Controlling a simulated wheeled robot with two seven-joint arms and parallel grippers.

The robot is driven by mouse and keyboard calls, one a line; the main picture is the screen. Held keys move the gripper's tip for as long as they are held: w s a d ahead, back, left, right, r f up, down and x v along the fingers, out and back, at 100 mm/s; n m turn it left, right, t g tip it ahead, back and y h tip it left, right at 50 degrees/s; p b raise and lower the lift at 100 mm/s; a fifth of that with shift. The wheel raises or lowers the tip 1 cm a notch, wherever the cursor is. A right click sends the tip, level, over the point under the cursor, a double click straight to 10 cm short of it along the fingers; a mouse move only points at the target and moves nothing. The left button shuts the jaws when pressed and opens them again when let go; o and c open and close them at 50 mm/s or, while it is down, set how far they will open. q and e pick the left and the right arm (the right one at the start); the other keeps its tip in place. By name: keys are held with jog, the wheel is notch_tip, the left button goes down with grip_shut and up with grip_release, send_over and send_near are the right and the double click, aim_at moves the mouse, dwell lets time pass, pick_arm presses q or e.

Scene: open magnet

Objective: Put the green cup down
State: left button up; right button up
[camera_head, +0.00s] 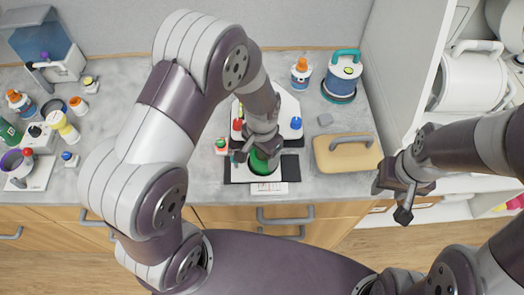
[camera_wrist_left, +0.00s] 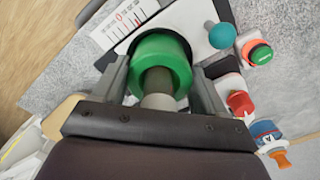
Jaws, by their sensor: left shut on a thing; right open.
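The green cup (camera_head: 263,165) is in my left gripper (camera_head: 258,154), over a white and black device (camera_head: 289,170) on the counter. In the left wrist view the green cup (camera_wrist_left: 176,51) sits between the two fingers, its round rim facing the camera. A grey-brown form and a pale cylinder show within its ring. The cup's underside is hidden, so I cannot tell if it touches the device. My right gripper (camera_head: 397,197) is open and empty, in front of the counter's right end.
A tan block with a grey handle (camera_head: 347,153) lies right of the device. A red-topped (camera_head: 238,124) and a blue-topped item (camera_head: 296,123) stand behind the cup. A blue jar with a teal handle (camera_head: 343,73) stands at the back. Several bottles crowd the left.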

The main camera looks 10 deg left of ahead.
pick_arm(q)
jog(key=o, duration=1.2)
jog(key=shift+f, duration=0.15)
notch_tip(320, 180, up, 12)
jog(key=shift+f+b, duration=0.1)
jog(key=shift+b, duration=0.65)
jog(key=shift+a+r, duration=0.1)
jog(key=shift+r, duration=0.2)
jog(key=s+a+n, duration=0.2)
jog(key=s+a+f+n+t, duration=0.1)
jog(key=s+a, duration=0.1)
jog(key=s, duration=0.1)
jog(key=s+a+f+n, duration=0.1)
jog(key=s+a+n, duration=0.1)
jog(key=s+a, duration=0.1)
jog(key=shift+s+n, duration=0.15)
jog(key=shift+n, duration=0.15)
jog(key=shift+f, duration=0.1)
